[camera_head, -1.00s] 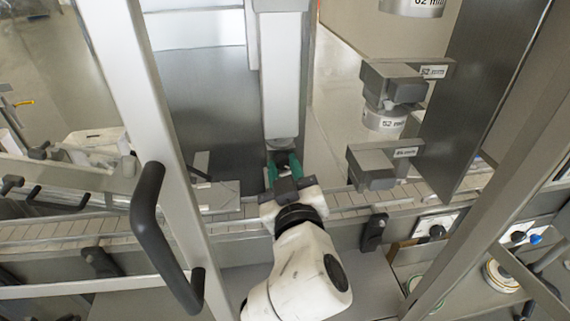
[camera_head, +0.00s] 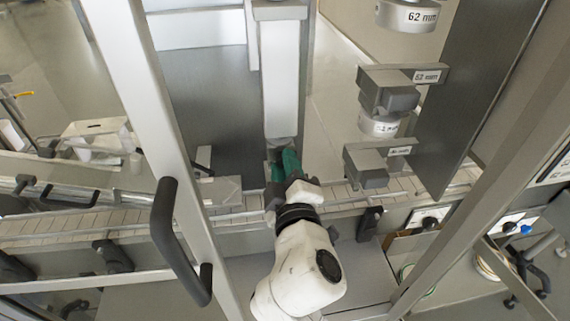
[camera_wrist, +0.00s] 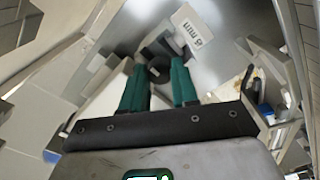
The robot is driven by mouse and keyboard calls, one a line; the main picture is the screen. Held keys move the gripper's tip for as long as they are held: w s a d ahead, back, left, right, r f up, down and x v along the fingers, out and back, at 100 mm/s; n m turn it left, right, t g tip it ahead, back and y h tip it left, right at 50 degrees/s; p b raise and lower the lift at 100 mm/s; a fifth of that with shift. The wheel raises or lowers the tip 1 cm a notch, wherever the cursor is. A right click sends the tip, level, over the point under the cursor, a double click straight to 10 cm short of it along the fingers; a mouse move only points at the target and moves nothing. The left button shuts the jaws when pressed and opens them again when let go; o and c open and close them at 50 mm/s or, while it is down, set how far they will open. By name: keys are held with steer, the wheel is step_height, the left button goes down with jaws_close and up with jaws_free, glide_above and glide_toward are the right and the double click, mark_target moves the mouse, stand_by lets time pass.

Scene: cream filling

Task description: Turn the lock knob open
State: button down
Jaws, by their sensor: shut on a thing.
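My gripper (camera_head: 283,163) has green fingers and is at the lower end of the tall white column (camera_head: 281,80). In the wrist view the fingers (camera_wrist: 159,72) reach up to a small grey knob-like part (camera_wrist: 160,48) and close on it, one on each side. A tilted white label with a "mm" size (camera_wrist: 190,32) is just beyond it. In the head view the fingers and my wrist mostly hide the knob, so its exact angle cannot be told.
A slatted conveyor (camera_head: 390,190) runs behind my wrist. Grey blocks with size labels (camera_head: 388,90) stand to the right, beside a dark panel (camera_head: 480,95). A frame post with a black handle (camera_head: 172,240) stands close on the left.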

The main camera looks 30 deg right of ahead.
stand_by(0.4)
steer(key=c, duration=0.8)
jaws_free()
steer(key=shift+c, duration=0.2)
steer(key=b+v, duration=0.2)
steer(key=v, duration=0.8)
steer(key=shift+s+a+b, duration=0.15)
steer(key=shift+s+b, duration=0.15)
steer(key=shift+s, duration=0.1)
steer(key=s+d+f+m+g, duration=0.2)
steer(key=d+f+g, duration=0.25)
steer(key=f, duration=0.35)
steer(key=s+d+f+m+g, duration=0.2)
steer(key=d+f+g, duration=0.1)
steer(key=d+f, duration=0.4)
steer(key=s+f+m+g+y, duration=0.4)
steer(key=s+f+g, duration=0.4)
steer(key=s+f, duration=0.7)
steer(key=shift+f+g+y, duration=0.35)
steer(key=shift+y, duration=0.35)
